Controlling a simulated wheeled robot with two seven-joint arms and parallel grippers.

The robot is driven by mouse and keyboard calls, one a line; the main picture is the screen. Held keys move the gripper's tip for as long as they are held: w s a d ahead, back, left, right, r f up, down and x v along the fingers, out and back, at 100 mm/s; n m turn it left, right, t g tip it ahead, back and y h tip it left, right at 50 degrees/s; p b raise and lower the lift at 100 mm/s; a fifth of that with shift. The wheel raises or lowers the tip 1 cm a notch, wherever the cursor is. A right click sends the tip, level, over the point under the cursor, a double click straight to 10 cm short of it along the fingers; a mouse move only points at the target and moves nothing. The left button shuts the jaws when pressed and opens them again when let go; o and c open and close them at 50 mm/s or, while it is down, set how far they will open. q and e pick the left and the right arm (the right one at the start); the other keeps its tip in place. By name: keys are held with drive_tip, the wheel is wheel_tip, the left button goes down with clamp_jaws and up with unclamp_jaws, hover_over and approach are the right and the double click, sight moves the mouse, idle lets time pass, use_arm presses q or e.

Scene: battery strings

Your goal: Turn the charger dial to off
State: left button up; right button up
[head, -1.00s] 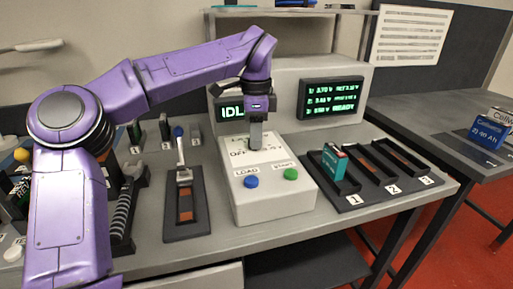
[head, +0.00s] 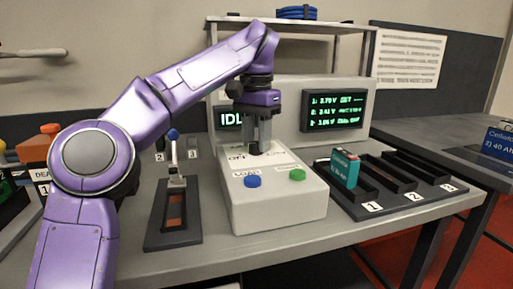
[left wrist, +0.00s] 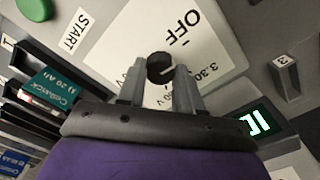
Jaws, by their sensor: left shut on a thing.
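The charger (head: 280,205) is a pale box with a sloped front panel and upright displays behind it. Its black dial (left wrist: 160,66) sits on a white label with OFF and voltage marks, and its top shows in the head view (head: 254,148). My left gripper (head: 257,140) comes down over the panel. In the left wrist view its two fingers (left wrist: 160,80) are shut on the dial, one on each side. I cannot tell which mark the dial points at. The left display (head: 230,119) reads IDL, partly hidden. My right gripper is not in view.
A blue button (head: 252,181) and a green button (head: 297,175) sit at the panel's front. A teal battery (head: 345,168) stands in slot 1 of the black rack (head: 425,198) on the right. A black holder with a lever (head: 173,228) lies to the left.

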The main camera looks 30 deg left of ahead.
sight(257, 143)
use_arm(q)
drive_tip(key=shift+f+n+b, duration=0.2)
drive_tip(key=shift+n+b, duration=0.3)
drive_tip(key=shift+n, duration=0.3)
drive_tip(key=o, duration=1)
drive_tip(key=shift+o, duration=0.2)
drive_tip(key=shift+r, duration=0.1)
drive_tip(key=shift+r, duration=0.1)
wheel_tip(257, 143, up, 10)
drive_tip(key=p, duration=0.8)
drive_tip(key=shift+r, duration=0.2)
